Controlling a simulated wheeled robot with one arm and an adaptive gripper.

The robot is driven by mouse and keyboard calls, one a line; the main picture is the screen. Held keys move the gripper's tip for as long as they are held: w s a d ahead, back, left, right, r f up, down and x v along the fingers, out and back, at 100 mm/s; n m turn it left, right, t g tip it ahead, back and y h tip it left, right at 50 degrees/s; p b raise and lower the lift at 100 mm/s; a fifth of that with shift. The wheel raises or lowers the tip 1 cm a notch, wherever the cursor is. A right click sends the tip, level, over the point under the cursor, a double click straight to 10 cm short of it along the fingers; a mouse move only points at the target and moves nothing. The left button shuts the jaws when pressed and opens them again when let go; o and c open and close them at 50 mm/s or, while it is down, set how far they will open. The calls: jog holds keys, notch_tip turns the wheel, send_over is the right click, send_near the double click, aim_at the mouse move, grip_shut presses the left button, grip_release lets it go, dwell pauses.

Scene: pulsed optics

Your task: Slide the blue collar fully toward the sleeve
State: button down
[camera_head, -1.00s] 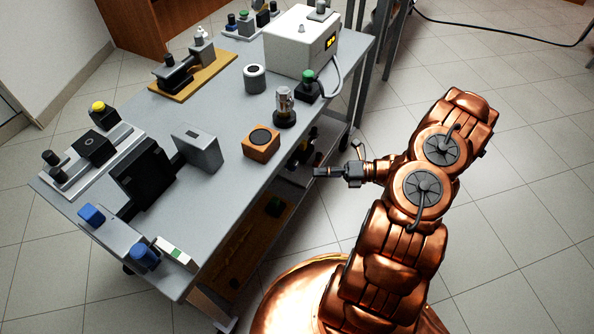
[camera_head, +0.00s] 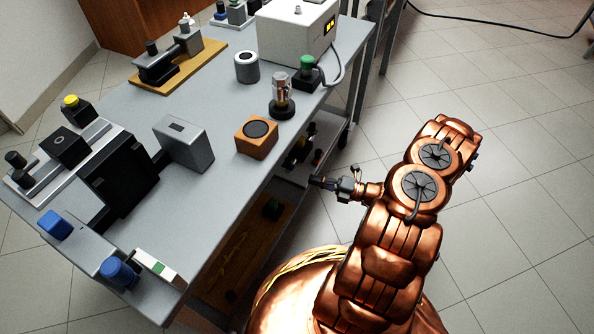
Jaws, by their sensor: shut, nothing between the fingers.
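A blue ring-like cylinder (camera_head: 118,271), which may be the collar, sits at the front left of the table on a grey plate (camera_head: 85,246). A blue block (camera_head: 55,225) stands at the plate's other end. I cannot tell which part is the sleeve; a black block (camera_head: 120,176) and a grey block (camera_head: 184,143) stand just behind. My gripper (camera_head: 316,181) is shut and empty. It is off the table's right side, pointing left, well apart from both blue parts.
An orange block (camera_head: 256,136), a glass-topped piece (camera_head: 282,97), a grey cylinder (camera_head: 246,67) and a white box (camera_head: 298,32) stand on the grey table (camera_head: 205,205). A white strip with a green patch (camera_head: 158,268) lies by the front edge. Open floor lies right.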

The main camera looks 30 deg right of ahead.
aim_at(288, 163)
jog(key=b+x, duration=0.1)
jog(key=x, duration=0.3)
jog(key=shift+w+a+f+b, duration=0.15)
jog(key=shift+w+a+b, duration=0.1)
jog(key=shift+b, duration=0.1)
jog(key=w+b, duration=0.1)
jog(key=w, duration=0.2)
jog(key=shift+d, duration=0.1)
jog(key=shift+w+b, duration=0.35)
jog(key=shift+w, duration=0.05)
jog(key=shift+r, duration=0.2)
jog(key=shift+w+d, duration=0.1)
